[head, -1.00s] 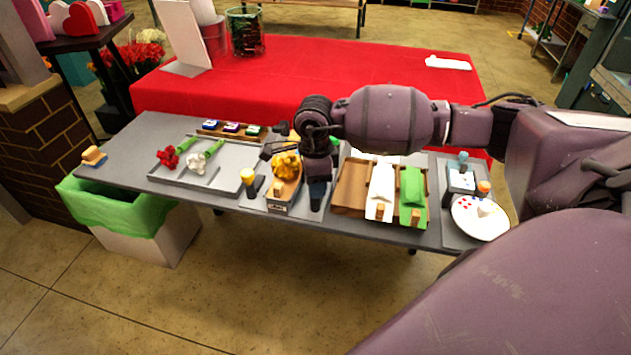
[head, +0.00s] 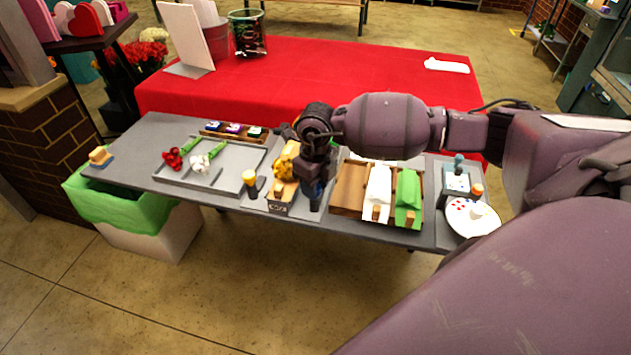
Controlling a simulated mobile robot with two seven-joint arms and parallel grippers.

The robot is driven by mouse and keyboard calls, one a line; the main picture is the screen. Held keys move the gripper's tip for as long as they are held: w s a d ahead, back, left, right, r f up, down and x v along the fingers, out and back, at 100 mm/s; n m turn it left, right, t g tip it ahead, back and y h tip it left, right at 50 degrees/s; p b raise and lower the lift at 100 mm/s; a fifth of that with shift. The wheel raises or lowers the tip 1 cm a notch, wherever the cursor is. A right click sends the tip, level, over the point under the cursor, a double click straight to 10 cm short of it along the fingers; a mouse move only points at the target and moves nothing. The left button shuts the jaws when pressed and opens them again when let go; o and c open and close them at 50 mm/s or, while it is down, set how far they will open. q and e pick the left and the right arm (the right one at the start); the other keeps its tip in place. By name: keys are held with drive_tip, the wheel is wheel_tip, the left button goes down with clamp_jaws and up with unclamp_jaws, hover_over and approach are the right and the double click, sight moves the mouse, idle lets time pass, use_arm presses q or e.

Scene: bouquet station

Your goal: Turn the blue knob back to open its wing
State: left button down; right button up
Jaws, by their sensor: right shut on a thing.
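The wooden holder (head: 279,208) with a yellow flower bunch (head: 283,167) stands mid-table between two dark posts. A yellow knob (head: 250,177) tops the left post. My right gripper (head: 315,180) is over the right post, pointing down, shut on the blue knob (head: 317,190). Only a dark bluish part of the knob shows; my gripper hides most of it. The wings around the bunch are largely hidden by my gripper, so I cannot tell how far the blue side's wing is open. My left gripper is out of view.
A grey tray (head: 225,183) with red and white flowers lies to the left. A wooden rack (head: 349,190) with white and green wraps is on the right, near a white plate (head: 463,224). A green-lined bin (head: 115,207) stands at the left.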

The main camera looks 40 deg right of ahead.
drive_tip(key=m+p, duration=0.2)
drive_tip(key=m, duration=0.3)
drive_tip(key=shift+r, duration=0.15)
drive_tip(key=shift+m, duration=1.1)
use_arm(q)
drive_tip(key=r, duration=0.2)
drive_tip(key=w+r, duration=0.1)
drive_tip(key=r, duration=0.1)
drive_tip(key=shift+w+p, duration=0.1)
drive_tip(key=shift+p, duration=0.2)
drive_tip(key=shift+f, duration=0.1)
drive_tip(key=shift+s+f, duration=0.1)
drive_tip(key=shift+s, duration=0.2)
use_arm(e)
drive_tip(key=shift+m, duration=0.3)
drive_tip(key=o, duration=0.9)
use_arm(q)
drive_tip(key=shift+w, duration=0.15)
